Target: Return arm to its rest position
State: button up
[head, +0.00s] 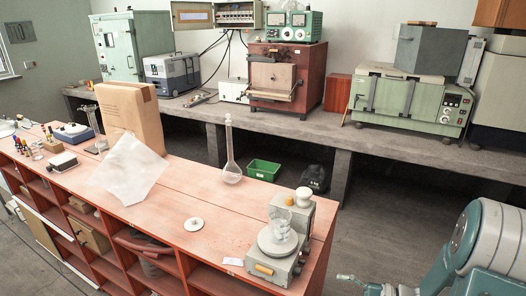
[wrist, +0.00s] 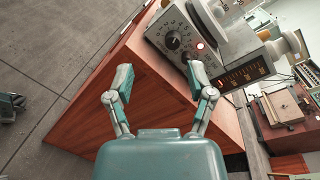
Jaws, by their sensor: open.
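My gripper (wrist: 160,76) shows in the wrist view with its two fingers spread wide and nothing between them. Beyond it are the end of the red-brown bench and a grey instrument (wrist: 180,38) with a dial and a lit red lamp. In the head view my arm (head: 478,243) comes in at the lower right. My gripper (head: 347,279) is low there, right of the bench end and apart from it. The finger spacing is hard to make out in that view.
A concrete counter (head: 395,146) with ovens runs along the back.

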jog(key=s+a+r+n+g+h, duration=0.7)
jog(key=s+a+r+n, duration=0.1)
jog(key=s, duration=0.1)
jog(key=s+d+r+n+t+h, duration=0.1)
jog(key=s+r+n+t+h, duration=0.4)
jog(key=r+h, duration=0.3)
jog(key=shift+s+d+r+t+h, duration=0.15)
jog(key=shift+s+r+t+h, duration=0.2)
jog(key=shift+t, duration=0.15)
dwell(2.4)
